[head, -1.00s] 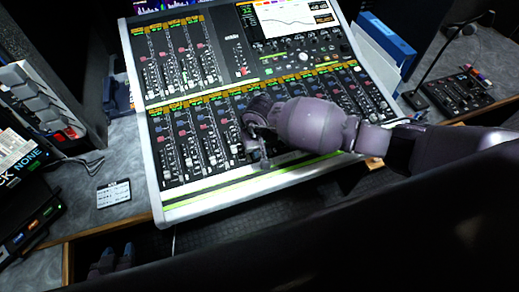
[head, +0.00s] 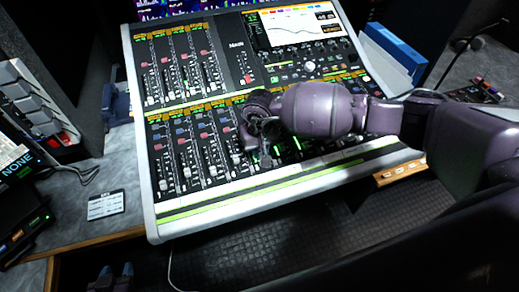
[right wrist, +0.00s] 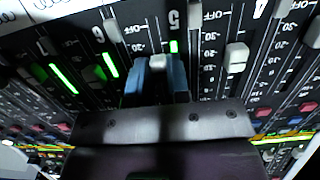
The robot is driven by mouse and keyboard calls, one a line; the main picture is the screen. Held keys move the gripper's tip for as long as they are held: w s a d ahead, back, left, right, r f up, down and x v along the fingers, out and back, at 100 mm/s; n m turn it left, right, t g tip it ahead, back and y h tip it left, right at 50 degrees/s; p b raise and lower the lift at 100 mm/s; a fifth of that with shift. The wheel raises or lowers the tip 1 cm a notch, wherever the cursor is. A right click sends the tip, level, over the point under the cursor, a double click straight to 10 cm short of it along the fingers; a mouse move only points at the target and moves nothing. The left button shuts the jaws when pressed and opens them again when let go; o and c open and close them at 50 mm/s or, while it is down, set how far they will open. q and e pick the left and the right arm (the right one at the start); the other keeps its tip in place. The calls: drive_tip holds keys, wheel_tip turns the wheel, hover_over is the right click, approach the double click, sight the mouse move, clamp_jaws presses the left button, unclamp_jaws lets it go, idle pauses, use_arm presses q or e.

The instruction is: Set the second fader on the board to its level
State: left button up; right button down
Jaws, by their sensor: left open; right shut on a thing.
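The mixing board (head: 160,222) fills the middle of the head view, with a short fader bank at upper left and a long bank along the front. My right gripper (head: 262,156) reaches in from the right, down onto the front bank. In the right wrist view, its blue-padded fingers (right wrist: 156,76) are shut on a pale fader cap (right wrist: 156,63) in the strip beside the number 5. In the head view my gripper hides that cap. I cannot tell which fader is the second. My left gripper (head: 111,273) shows only its fingertips at the bottom left, apart and empty, below the board.
Neighbouring fader caps stand close on both sides, such as one at right (right wrist: 237,55) and one at left (right wrist: 93,75). A small label card (head: 106,204) lies on the grey desk left of the board. Blue binders (head: 395,50) stand behind right.

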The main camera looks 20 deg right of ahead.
drive_tip(key=c, duration=1.4)
unclamp_jaws()
drive_tip(key=shift+a, duration=0.1)
drive_tip(key=shift+o, duration=0.2)
wheel_tip(320, 180, up, 11)
